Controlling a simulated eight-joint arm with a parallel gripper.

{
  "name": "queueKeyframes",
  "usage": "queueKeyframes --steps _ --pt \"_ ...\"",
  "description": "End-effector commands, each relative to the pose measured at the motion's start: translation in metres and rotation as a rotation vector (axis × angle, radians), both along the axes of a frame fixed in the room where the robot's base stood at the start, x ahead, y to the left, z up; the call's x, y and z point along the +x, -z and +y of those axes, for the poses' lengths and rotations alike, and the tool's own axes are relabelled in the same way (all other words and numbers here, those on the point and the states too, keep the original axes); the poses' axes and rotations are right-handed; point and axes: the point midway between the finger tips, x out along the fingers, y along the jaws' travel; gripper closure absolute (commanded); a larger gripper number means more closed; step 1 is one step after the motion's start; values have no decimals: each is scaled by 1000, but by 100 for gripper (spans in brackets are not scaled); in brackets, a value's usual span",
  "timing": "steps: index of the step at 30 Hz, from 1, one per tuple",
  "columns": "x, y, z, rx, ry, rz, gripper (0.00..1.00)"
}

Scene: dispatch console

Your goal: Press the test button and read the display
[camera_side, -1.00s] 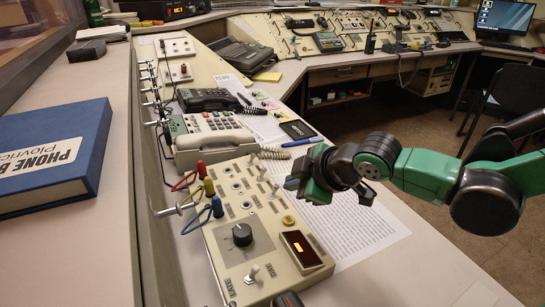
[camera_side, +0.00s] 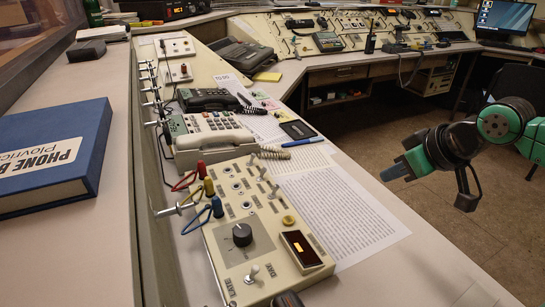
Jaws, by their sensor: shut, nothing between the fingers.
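The cream control panel (camera_side: 225,272) lies on the desk at lower centre. A small round yellowish button (camera_side: 288,220) sits near its right edge; I cannot read any label that marks it as the test button. Below it is a dark display (camera_side: 300,248) with a small lit orange mark, too small to read. A black knob (camera_side: 242,234) and a toggle switch (camera_side: 253,271) are left of the display. My gripper (camera_side: 388,173) is shut and empty. It is up and to the right of the panel, apart from it, and appears beyond the desk's right edge against the floor.
Red, yellow and blue plugs with cables (camera_side: 209,187) stand at the panel's left. Behind are a beige telephone (camera_side: 212,140) and a blue pen (camera_side: 303,142). Printed sheets (camera_side: 345,215) lie flat right of the panel. A blue phone book (camera_side: 50,157) lies on the left ledge.

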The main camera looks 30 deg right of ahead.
Motion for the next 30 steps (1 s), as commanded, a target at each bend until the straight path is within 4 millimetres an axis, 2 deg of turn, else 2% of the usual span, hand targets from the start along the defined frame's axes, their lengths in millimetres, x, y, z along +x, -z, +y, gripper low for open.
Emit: queueKeyframes --steps 5,30 --pt "-10 1 -8 44 70 14 100" --pt "-9 1 -7 42 66 13 100"
